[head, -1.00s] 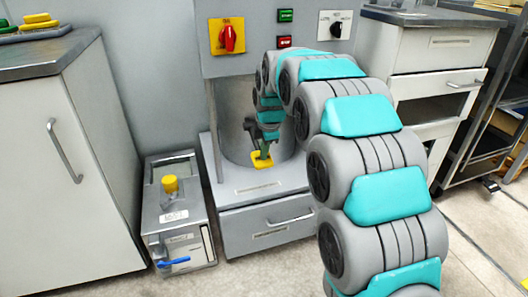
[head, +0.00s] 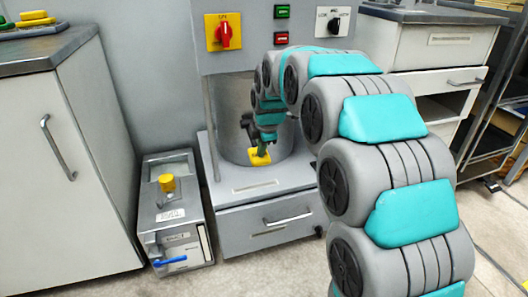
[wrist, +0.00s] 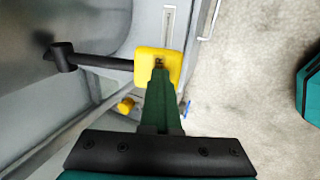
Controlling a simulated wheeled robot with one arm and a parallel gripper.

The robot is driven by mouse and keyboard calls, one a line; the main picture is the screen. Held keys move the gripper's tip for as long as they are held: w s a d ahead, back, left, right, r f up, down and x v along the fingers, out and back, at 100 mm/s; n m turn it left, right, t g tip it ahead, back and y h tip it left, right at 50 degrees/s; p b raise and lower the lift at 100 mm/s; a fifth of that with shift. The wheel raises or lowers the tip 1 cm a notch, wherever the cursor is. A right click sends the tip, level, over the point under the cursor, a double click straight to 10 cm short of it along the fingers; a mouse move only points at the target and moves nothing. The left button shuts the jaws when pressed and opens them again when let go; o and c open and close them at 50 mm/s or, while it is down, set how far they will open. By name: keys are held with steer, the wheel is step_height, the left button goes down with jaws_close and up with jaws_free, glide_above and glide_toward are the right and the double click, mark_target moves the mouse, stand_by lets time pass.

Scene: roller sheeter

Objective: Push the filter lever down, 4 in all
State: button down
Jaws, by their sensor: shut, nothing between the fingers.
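A black lever rod with a square yellow pad (head: 260,157) on its end stands out in front of the grey drum of the machine. In the wrist view the pad (wrist: 144,54) joins the rod (wrist: 105,62), which runs left to a dark pivot piece (wrist: 62,57). My gripper (head: 262,149) is shut and empty, with its fingers pointing down at the pad. In the wrist view the green fingertips (wrist: 158,68) overlap the pad; I cannot tell whether they touch it. In the head view the fingers hide part of the rod.
A small grey unit (head: 187,220) with a yellow knob (head: 167,183) and a blue handle (head: 169,261) stands on the floor to the left. A cabinet (head: 70,190) is further left. Above the drum is a panel with a red switch (head: 224,33). My arm fills the right side.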

steer(key=v, duration=1.2)
steer(key=shift+w+r, duration=0.15)
steer(key=shift+w, duration=0.25)
steer(key=shift+r, duration=0.1)
